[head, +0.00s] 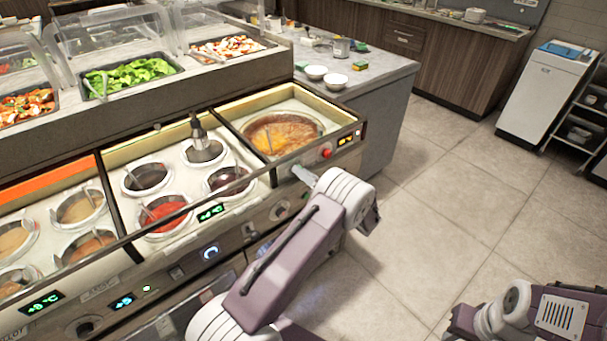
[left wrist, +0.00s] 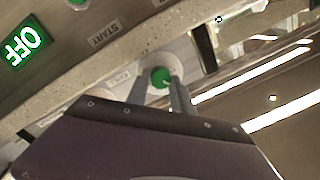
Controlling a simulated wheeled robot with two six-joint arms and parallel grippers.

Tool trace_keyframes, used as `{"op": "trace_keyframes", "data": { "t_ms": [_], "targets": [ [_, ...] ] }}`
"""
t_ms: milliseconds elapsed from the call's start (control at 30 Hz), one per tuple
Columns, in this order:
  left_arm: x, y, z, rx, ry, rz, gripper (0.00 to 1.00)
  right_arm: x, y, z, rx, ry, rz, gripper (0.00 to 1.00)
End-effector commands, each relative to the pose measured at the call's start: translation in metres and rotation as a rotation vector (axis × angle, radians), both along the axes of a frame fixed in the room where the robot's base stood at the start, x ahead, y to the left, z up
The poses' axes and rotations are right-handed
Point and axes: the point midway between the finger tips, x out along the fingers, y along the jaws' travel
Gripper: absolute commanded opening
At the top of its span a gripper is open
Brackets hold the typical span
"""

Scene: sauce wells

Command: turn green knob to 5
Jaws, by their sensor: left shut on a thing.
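The green knob (left wrist: 160,76) shows in the left wrist view, on a pale round base on the counter's front panel. My left gripper (left wrist: 161,92) is shut on it, with one grey finger on each side. A small light mark shows on the knob, but I cannot read its setting. A green lit display (left wrist: 24,46) on the panel reads OFF. In the head view my left arm reaches up to the front of the counter and hides much of the panel there, and I cannot make out the green knob. My right arm shows at the bottom right, without its fingers.
Sauce wells fill the counter, among them one with red sauce (head: 166,215) and a large soup well (head: 282,133). A red knob (head: 325,153) sits on the front by an orange display. A START label (left wrist: 103,33) is near the knob. The tiled floor (head: 440,190) at right is clear.

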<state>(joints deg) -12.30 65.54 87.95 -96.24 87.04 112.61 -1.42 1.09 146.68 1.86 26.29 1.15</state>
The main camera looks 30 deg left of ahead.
Motion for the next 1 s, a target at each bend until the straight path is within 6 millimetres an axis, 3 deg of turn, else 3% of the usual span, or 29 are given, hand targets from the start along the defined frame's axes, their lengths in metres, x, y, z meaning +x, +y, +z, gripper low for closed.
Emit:
{"op": "trace_keyframes", "data": {
  "t_ms": [500, 1000],
  "targets": [
    [0.000, 0.000, -0.003, 0.156, 0.376, -0.001, 0.00, 0.000, 0.000, -0.020, 0.000, 0.000, 0.000, 0.31],
    [0.000, 0.000, -0.003, 0.337, 0.815, -0.001, 0.00, 0.000, 0.000, -0.024, 0.000, 0.000, 0.000, 0.31]
  ]
}}
